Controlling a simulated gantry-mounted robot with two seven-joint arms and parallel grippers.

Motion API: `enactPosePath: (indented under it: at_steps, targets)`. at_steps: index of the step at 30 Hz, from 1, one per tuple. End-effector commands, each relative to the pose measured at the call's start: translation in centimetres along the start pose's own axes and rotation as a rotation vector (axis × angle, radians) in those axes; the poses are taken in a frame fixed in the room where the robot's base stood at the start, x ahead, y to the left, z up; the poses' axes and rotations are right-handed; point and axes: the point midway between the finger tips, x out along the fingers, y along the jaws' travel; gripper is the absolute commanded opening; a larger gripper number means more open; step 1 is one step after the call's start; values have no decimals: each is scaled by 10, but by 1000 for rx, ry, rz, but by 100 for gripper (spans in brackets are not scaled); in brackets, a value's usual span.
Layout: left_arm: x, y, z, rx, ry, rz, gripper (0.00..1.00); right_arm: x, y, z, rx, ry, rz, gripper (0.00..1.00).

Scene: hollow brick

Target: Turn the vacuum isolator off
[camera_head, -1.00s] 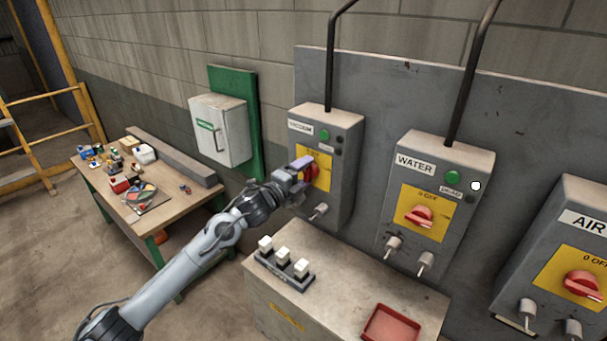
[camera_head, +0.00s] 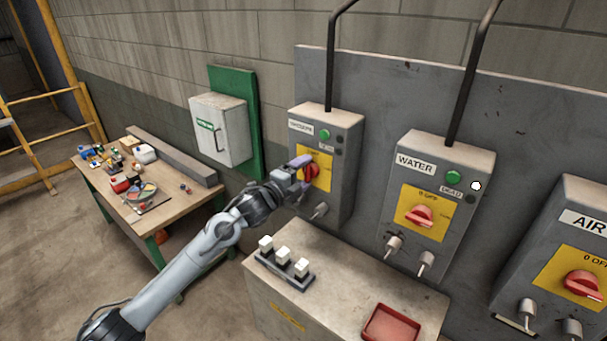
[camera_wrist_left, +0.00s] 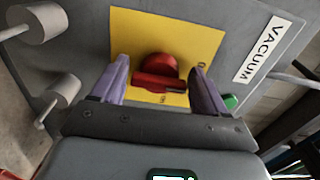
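The vacuum isolator (camera_head: 342,160) is a grey wall box with a yellow plate, a red rotary knob (camera_head: 312,172) and a green lamp (camera_head: 324,134). My left gripper (camera_head: 302,172) is at the front of this knob and partly covers it and the plate. In the left wrist view, its two purple fingers (camera_wrist_left: 160,84) stand apart, one on each side of the red knob (camera_wrist_left: 158,66). The knob's bar lies across the gap, its ends close to the fingers; I cannot tell whether they touch. The VACUUM label (camera_wrist_left: 264,50) shows at the right. My right gripper is not in view.
The water box (camera_head: 435,195) and air box (camera_head: 565,265) stand to the right. Below is a bench (camera_head: 350,275) with white-topped blocks (camera_head: 283,256) and a red tray (camera_head: 392,324). A cluttered table (camera_head: 185,205) and a wall cabinet (camera_head: 222,130) are at the left.

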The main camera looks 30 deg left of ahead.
Motion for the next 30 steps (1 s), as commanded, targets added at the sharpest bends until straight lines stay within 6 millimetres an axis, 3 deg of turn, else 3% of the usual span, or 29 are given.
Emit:
enactPosePath:
  at_steps: [8,24,30]
  targets:
    - [-8,1,0,0,1,0,74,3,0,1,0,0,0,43]
    - [-88,3,0,4,0,1,74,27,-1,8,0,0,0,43]
    - [-105,1,1,1,0,0,74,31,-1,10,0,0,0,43]
